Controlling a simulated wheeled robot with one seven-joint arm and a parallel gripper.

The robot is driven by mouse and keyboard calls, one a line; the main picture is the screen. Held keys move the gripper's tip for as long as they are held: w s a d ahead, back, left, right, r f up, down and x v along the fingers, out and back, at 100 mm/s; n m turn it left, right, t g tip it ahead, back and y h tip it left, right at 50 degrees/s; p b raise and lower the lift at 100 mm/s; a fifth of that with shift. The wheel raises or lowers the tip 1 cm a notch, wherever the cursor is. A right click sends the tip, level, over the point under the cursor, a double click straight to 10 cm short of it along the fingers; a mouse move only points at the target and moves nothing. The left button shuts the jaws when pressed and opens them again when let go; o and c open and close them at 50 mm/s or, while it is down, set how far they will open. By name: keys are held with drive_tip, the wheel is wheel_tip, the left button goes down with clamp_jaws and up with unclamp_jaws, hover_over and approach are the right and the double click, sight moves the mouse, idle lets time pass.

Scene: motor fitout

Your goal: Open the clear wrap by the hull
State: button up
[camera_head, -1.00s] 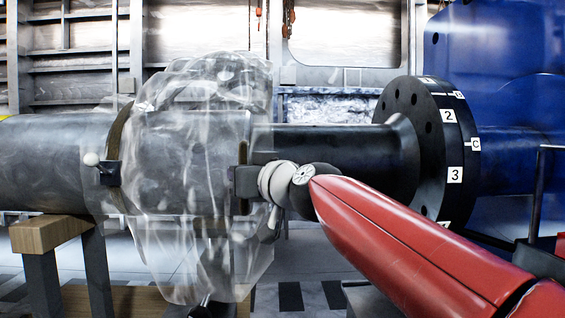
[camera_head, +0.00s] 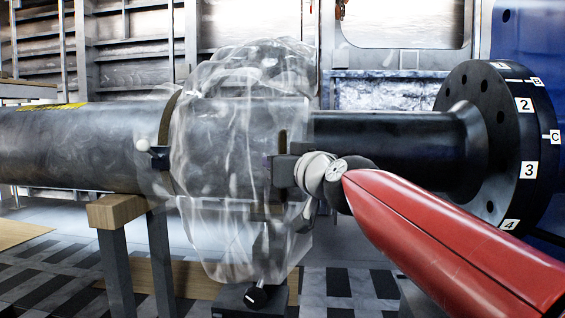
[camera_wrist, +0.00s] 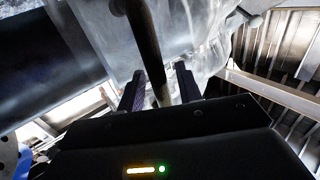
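The clear wrap (camera_head: 225,150) is a crumpled, see-through film around the dark shaft, hanging below it. A brown hoop (camera_head: 172,115) shows at its left edge, and a short upright brown piece (camera_head: 282,148) at its right edge. My gripper (camera_head: 273,171) is at the wrap's lower right side. In the wrist view, a brown rod (camera_wrist: 147,45) passes between the fingers of my gripper (camera_wrist: 160,88), with narrow gaps seen beside it. The wrap (camera_wrist: 205,50) is just beyond them. The fingertips are partly hidden in the head view.
The dark shaft (camera_head: 70,150) runs left on a wooden-topped stand (camera_head: 117,211). A black numbered flange (camera_head: 497,150) and blue hull (camera_head: 548,70) are at the right. A white-knobbed fitting (camera_head: 142,145) is at the wrap's left. A dark-based stand (camera_head: 250,299) is below.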

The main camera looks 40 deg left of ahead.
drive_tip(key=b+v, duration=0.5)
drive_tip(key=v, duration=0.3)
idle(0.5)
